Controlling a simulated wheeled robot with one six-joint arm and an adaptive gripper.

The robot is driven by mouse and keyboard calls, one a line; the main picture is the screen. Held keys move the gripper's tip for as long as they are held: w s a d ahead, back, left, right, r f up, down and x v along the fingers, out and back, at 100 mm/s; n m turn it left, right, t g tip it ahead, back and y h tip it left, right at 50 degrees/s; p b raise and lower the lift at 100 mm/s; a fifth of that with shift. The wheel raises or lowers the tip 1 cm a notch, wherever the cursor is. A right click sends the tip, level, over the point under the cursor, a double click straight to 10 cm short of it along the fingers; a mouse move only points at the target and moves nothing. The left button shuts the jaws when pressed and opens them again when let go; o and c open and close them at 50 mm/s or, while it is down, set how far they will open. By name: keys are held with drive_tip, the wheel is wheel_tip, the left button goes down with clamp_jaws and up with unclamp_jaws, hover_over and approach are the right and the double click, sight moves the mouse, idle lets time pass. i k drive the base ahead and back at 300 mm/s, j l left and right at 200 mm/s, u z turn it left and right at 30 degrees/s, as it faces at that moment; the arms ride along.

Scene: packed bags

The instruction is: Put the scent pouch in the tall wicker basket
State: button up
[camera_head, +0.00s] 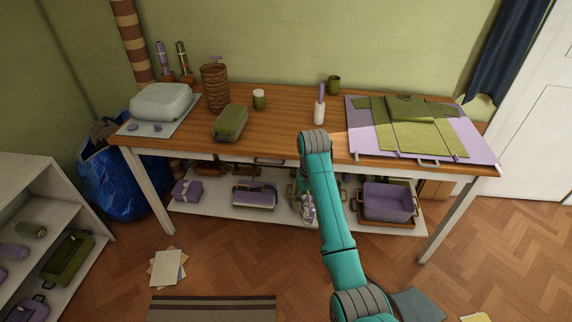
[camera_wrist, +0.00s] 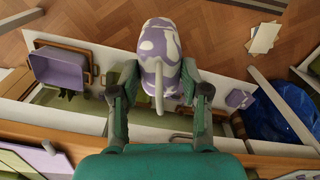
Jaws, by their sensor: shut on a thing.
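My gripper (camera_wrist: 160,78) is shut on a rounded purple-and-white patterned pouch (camera_wrist: 158,45) with a pale cord-like strip hanging down its front; it looks like the scent pouch. The fingers press it from both sides. In the head view the patterned pouch (camera_head: 304,209) shows in front of the table's lower shelf, left of my arm, which hides most of the gripper. The tall wicker basket (camera_head: 215,90), brown and round, stands upright at the back left of the tabletop. Its inside cannot be made out.
The wooden table (camera_head: 285,135) carries an olive case (camera_head: 230,122), a small jar (camera_head: 259,99), a white bottle (camera_head: 319,112) and a grey case on the left. Folded green cloth lies on the right. The lower shelf holds a purple bin (camera_head: 388,201). The middle tabletop has free room.

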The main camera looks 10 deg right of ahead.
sight(220, 107)
drive_tip(key=i+j+u, duration=0.1)
drive_tip(key=i+u, duration=0.3)
drive_tip(key=i, duration=0.2)
drive_tip(key=i+u, duration=0.4)
drive_tip(key=i, duration=0.2)
